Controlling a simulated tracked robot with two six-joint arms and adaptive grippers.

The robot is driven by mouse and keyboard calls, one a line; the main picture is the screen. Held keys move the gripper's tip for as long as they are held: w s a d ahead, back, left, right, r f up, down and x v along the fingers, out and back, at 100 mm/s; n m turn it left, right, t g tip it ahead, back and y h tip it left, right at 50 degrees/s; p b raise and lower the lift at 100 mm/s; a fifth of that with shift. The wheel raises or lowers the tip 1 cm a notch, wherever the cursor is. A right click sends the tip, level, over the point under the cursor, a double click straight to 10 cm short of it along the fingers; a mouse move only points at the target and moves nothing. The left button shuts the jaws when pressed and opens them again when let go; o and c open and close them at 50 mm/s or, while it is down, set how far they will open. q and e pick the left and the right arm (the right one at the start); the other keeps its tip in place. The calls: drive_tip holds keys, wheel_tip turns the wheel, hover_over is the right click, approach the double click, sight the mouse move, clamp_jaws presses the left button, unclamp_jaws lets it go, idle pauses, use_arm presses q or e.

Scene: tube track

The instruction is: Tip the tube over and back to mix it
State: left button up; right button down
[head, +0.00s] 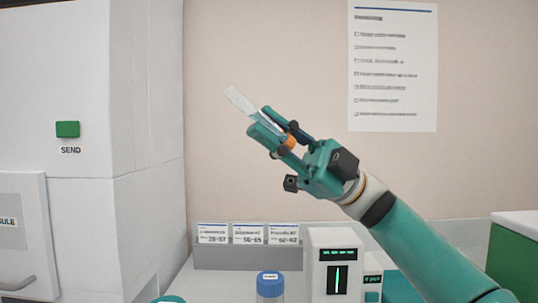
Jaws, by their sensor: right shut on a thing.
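My right gripper (268,133) is raised in front of the wall and shut on the tube (240,100). The tube is steeply tilted. Its pale, whitish end sticks out past the fingertips to the upper left. An orange part (288,143), which looks like its cap, shows between the fingers, lower and to the right. The middle of the tube is partly hidden by the fingers. My left gripper is not clearly seen; only a small teal piece shows at the bottom edge.
Below stand a blue-capped container (269,284), a white device with a green display (334,266) and a grey rack with labels (248,257). A white cabinet with a green SEND button (67,129) is at left. The air around the tube is clear.

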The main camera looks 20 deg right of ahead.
drive_tip(key=h+p, duration=0.3)
drive_tip(key=p, duration=0.2)
drive_tip(key=n+h+p, duration=0.1)
drive_tip(key=h+p, duration=0.2)
drive_tip(key=p, duration=0.2)
drive_tip(key=r+h+p, duration=0.1)
drive_tip(key=h+p, duration=0.2)
drive_tip(key=p, duration=0.2)
drive_tip(key=shift+n+t, duration=0.3)
drive_tip(key=shift+n, duration=0.1)
drive_tip(key=h+p, duration=0.2)
drive_tip(key=t+h+p, duration=0.1)
drive_tip(key=h+p, duration=0.1)
drive_tip(key=p, duration=0.1)
drive_tip(key=h+p, duration=0.2)
drive_tip(key=p, duration=0.1)
drive_tip(key=shift+f+n+h, duration=0.35)
drive_tip(key=shift+n+h, duration=0.05)
drive_tip(key=t+h+p, duration=0.1)
drive_tip(key=h, duration=0.1)
drive_tip(key=h+p, duration=0.2)
drive_tip(key=h, duration=0.1)
drive_tip(key=shift+d+f+t+h, duration=0.1)
drive_tip(key=shift+f+t+h, duration=0.1)
drive_tip(key=shift+t+h, duration=0.15)
drive_tip(key=shift+d+f+n+t+h+p, duration=0.15)
drive_tip(key=shift+n+t+h+p, duration=0.2)
drive_tip(key=shift+h+p, duration=0.65)
drive_tip(key=shift+w+f+h, duration=0.1)
drive_tip(key=shift+h, duration=0.45)
